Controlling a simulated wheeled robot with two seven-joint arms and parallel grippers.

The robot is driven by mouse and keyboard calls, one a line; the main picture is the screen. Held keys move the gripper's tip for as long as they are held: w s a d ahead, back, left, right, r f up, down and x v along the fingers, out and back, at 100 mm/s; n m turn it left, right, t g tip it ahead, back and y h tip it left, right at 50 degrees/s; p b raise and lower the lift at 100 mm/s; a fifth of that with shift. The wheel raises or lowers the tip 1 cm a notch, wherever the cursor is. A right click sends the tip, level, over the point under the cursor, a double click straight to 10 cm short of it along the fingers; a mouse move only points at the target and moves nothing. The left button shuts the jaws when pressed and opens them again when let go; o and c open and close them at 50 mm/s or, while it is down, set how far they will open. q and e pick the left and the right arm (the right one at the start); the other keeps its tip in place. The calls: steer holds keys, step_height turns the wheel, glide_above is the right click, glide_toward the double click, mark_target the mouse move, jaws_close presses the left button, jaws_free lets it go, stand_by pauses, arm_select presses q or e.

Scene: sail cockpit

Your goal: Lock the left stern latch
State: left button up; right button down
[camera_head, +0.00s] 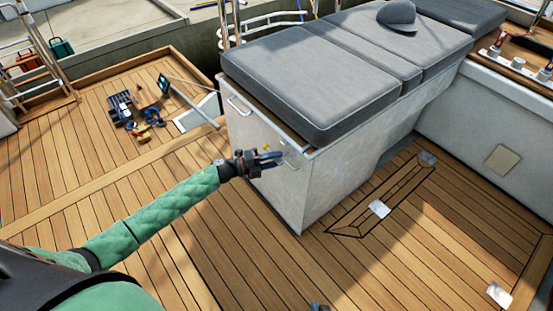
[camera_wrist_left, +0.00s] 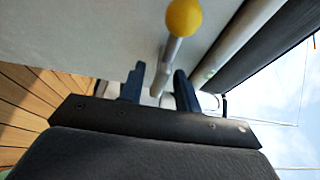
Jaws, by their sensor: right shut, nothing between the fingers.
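The latch has a yellow ball knob (camera_wrist_left: 184,17) on a pale metal lever (camera_wrist_left: 168,62), close in front of the pale locker wall. In the head view the yellow knob (camera_head: 266,148) is small, just above my left fingers. My left gripper (camera_head: 272,157) is at the end face of the white locker (camera_head: 262,128). In the left wrist view its two dark fingers (camera_wrist_left: 160,78) are apart, with the lever between them; I cannot tell if they touch it. My right gripper (camera_head: 318,307) barely shows at the bottom edge, shut and empty, mostly cut off.
Grey cushions (camera_head: 300,80) cover the locker, with a grey cap (camera_head: 397,14) on top. A metal handle (camera_head: 238,106) sits on the locker's end face. Tools (camera_head: 140,112) lie on the deck at the back left. The wooden deck (camera_head: 225,235) in front is clear.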

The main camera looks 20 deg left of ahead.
arm_select(q)
steer(key=shift+w+d, duration=0.2)
steer(key=shift+d, duration=0.15)
steer(key=shift+c, duration=0.4)
jaws_close()
